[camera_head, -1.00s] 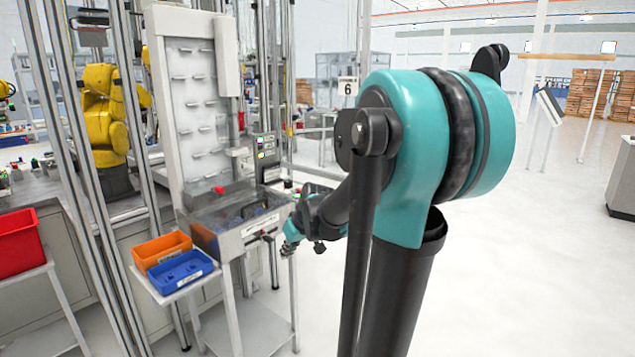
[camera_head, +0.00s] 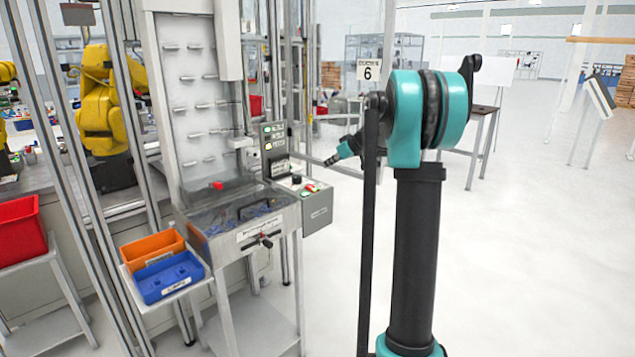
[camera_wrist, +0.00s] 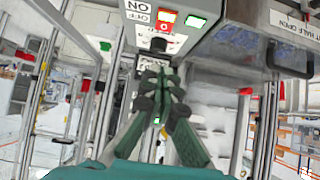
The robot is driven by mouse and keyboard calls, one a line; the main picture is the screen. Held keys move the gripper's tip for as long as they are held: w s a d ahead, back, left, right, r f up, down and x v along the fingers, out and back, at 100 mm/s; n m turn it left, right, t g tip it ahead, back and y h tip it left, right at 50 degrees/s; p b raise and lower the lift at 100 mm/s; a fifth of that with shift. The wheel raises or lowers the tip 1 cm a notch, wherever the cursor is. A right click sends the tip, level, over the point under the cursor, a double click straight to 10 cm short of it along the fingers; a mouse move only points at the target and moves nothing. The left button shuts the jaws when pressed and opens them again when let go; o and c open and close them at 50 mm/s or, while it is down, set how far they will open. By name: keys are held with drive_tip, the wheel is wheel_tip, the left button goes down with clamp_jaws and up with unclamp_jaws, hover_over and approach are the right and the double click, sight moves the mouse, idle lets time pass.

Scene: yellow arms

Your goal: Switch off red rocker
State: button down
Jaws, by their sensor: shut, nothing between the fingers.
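The red rocker (camera_wrist: 167,17) shows in the wrist view as a lit red-orange switch at the top, beside an upside-down label reading ON and OFF. A green switch (camera_wrist: 195,21) is right of it. In the head view, the small red and green parts sit on top of a grey control box (camera_head: 318,212), at the right of the machine. My gripper (camera_wrist: 158,78) is shut and empty, its fingertips below the switches in the wrist view and apart from them. In the head view my gripper (camera_head: 335,160) is above and right of the box.
A black knob (camera_wrist: 158,44) sits just below the red rocker in the wrist view. The machine's steel tray (camera_head: 250,230) has a black front handle. Orange (camera_head: 152,247) and blue bins (camera_head: 168,277) stand left of it.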

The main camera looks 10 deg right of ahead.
hover_over(310, 187)
drive_tip(key=s+d, duration=0.2)
drive_tip(key=f, duration=0.6)
drive_tip(key=shift+a, duration=0.2)
drive_tip(key=f, duration=0.3)
drive_tip(key=shift+w+a+f, duration=0.1)
drive_tip(key=shift+w+a, duration=0.05)
drive_tip(key=shift+w, duration=0.15)
drive_tip(key=shift+f, duration=0.5)
drive_tip(key=shift+w+a+f, duration=0.1)
drive_tip(key=shift+a+f, duration=0.05)
drive_tip(key=shift+f, duration=0.1)
drive_tip(key=shift+w+a+r, duration=0.15)
drive_tip(key=shift+w+a, duration=0.3)
drive_tip(key=shift+w, duration=0.25)
